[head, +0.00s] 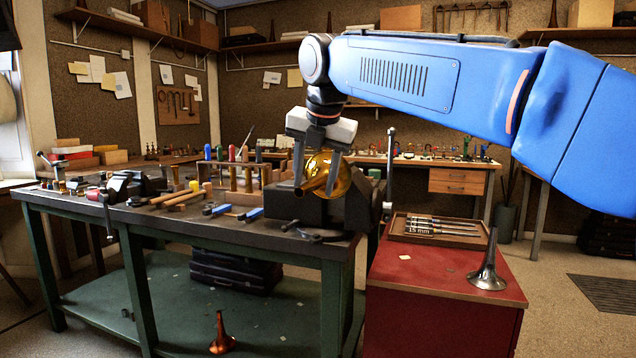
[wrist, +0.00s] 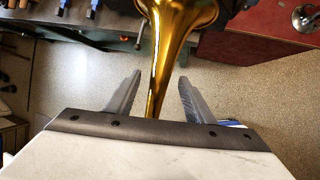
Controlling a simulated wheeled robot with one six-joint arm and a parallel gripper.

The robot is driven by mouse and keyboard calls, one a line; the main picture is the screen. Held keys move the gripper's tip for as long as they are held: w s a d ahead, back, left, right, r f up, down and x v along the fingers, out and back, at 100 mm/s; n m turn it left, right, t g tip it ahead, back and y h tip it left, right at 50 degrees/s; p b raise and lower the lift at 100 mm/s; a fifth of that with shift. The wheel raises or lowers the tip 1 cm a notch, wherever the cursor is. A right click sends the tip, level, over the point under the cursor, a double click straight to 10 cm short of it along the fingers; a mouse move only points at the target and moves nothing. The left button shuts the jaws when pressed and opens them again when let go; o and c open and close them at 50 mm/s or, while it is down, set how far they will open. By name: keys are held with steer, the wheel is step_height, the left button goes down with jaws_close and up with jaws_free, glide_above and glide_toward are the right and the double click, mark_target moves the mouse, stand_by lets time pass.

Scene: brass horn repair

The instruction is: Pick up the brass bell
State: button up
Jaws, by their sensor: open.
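The brass bell (head: 343,182) is at the right end of the green workbench, by a dark vise-like block (head: 352,211). It is shiny gold, and it also shows in the wrist view (wrist: 178,22), with its wide part at the top and its narrow tube running down toward the gripper's palm. My gripper (head: 316,186) points down over the bell, with one finger on each side of it. In the wrist view the fingers (wrist: 160,82) stand apart, with visible gaps on both sides of the tube. What supports the bell is hard to tell.
A red cabinet (head: 440,278) stands right of the bench, with a tool tray (head: 398,232) and a silver bell (head: 488,268) on it. A copper bell (head: 221,335) stands on the bench's lower shelf. A tool rack (head: 238,178) and another vise (head: 130,185) crowd the bench top.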

steer(key=shift+x, duration=0.8)
jaws_close()
steer(key=shift+r, duration=0.1)
steer(key=s+a, duration=0.3)
steer(key=s, duration=0.5)
steer(key=s+a, duration=0.3)
steer(key=s, duration=0.5)
steer(key=shift+s, duration=0.35)
